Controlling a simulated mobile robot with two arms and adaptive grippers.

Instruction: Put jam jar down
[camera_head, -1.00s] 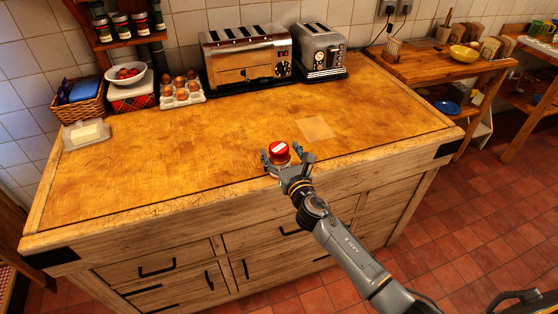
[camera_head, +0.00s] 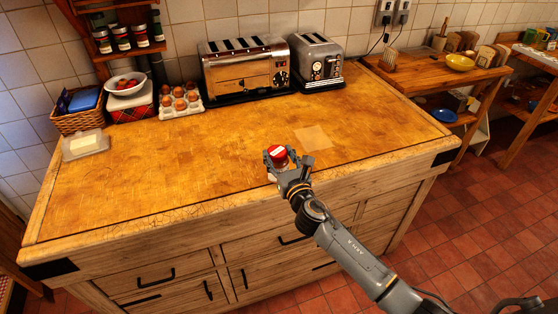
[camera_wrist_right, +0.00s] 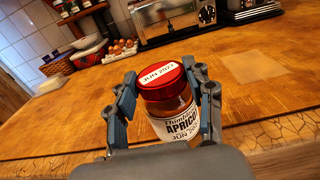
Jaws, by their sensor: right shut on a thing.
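The jam jar (camera_head: 278,154) has a red lid with a white date label. In the right wrist view the jar (camera_wrist_right: 172,105) is upright or slightly tilted, with an apricot label on its glass. My right gripper (camera_head: 285,160) is shut on it, one finger on each side. The jar is over the front part of the wooden counter (camera_head: 190,160). Its base is hidden by the gripper, so I cannot tell whether it touches the counter. My left gripper is not in view.
A pale square patch (camera_head: 313,138) lies just behind the jar. Two toasters (camera_head: 245,68) (camera_head: 318,62), an egg tray (camera_head: 181,100), a bowl (camera_head: 126,83), a basket (camera_head: 80,112) and a butter dish (camera_head: 85,145) line the back and left. The middle of the counter is clear.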

